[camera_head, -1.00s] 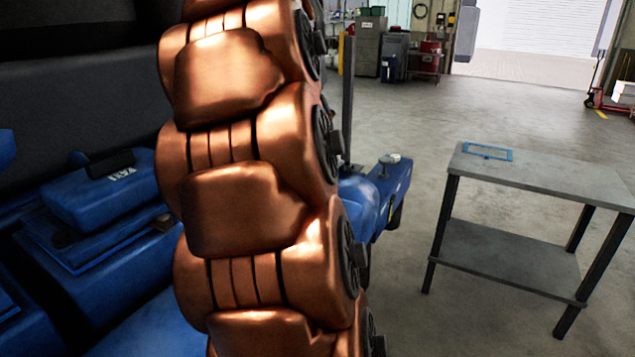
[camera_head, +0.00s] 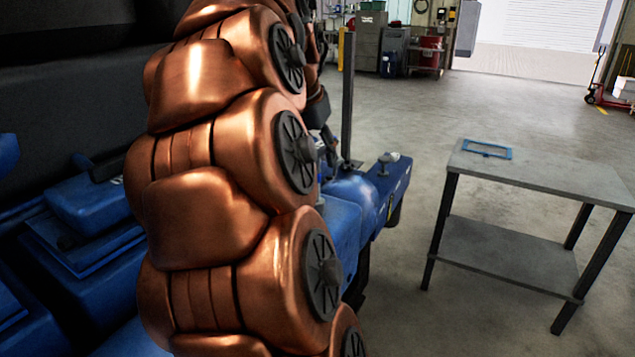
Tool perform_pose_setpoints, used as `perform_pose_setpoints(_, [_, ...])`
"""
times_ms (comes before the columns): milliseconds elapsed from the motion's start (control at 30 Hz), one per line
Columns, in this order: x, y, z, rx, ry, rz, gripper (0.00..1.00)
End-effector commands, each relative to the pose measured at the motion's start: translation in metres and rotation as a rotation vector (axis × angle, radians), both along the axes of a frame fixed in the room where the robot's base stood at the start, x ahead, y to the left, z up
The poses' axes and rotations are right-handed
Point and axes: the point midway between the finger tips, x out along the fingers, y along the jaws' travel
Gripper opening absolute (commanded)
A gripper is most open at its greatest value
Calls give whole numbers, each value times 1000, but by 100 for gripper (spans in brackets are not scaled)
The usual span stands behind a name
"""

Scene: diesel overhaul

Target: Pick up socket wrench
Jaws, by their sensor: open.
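I cannot make out a socket wrench in this view. My copper-coloured arm fills the left middle and hides much behind it. My gripper (camera_head: 330,146) shows only partly as dark pieces at the arm's far end, just left of a dark upright post and above the blue engine part. It is open, and I see nothing held in it. A small grey piece (camera_head: 388,158) sits on top of the blue machine's far end; I cannot tell what it is.
Blue machinery (camera_head: 370,195) runs behind my arm, with more blue housings (camera_head: 85,205) at left. A grey two-level table (camera_head: 550,172) at right bears a thin blue frame (camera_head: 487,149). Open floor lies between them. Cabinets (camera_head: 370,42) and a red pallet jack (camera_head: 606,98) stand far back.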

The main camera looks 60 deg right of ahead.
Motion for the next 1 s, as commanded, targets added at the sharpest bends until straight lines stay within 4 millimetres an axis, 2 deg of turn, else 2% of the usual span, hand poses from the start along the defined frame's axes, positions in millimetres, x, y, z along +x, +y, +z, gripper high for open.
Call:
perform_pose_setpoints(100, [0,0,0,0,0,0,48])
perform_pose_setpoints(567, [0,0,0,1,0,0,0])
perform_pose_setpoints(1000, [0,0,0,1,0,0,0])
